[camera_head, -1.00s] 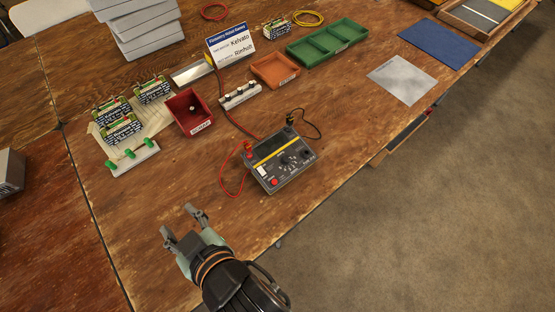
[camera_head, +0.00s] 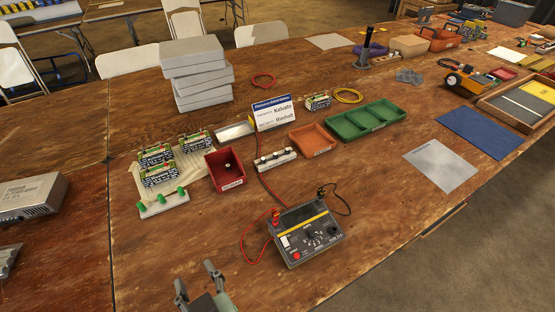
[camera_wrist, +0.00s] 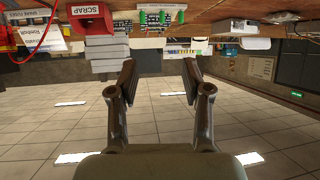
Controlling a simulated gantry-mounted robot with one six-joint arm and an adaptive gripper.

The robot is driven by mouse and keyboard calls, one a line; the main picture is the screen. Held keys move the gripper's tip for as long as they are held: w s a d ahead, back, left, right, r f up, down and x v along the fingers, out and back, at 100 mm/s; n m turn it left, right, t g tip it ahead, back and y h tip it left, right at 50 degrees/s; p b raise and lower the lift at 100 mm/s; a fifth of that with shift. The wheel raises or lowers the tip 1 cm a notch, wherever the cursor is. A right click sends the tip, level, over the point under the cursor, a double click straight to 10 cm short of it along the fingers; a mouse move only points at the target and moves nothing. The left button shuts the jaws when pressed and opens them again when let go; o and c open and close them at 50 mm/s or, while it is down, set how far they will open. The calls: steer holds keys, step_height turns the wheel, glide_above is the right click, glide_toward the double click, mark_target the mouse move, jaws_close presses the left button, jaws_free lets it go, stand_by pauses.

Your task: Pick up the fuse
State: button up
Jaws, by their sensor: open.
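A white rack of several small fuses (camera_head: 276,160) sits on the wooden table between the red bin and the orange tray. A small pale piece, perhaps a fuse, lies in the red scrap bin (camera_head: 225,178). A white strip with green-capped pieces (camera_head: 163,202) lies at the left, in front of several terminal modules (camera_head: 158,174). My gripper (camera_head: 195,278) is open and empty, at the bottom of the head view, on the near side of these things and apart from them. In the wrist view, my gripper (camera_wrist: 158,78) has nothing between its fingers; a spare-fuses label (camera_wrist: 24,14) shows at top left.
A tester (camera_head: 305,232) with red and black leads stands right of my gripper. An orange tray (camera_head: 311,140), a green tray (camera_head: 361,121), a name sign (camera_head: 273,112) and stacked grey boxes (camera_head: 195,75) stand farther back.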

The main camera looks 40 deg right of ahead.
stand_by(0.4)
steer(key=shift+c, duration=1.4)
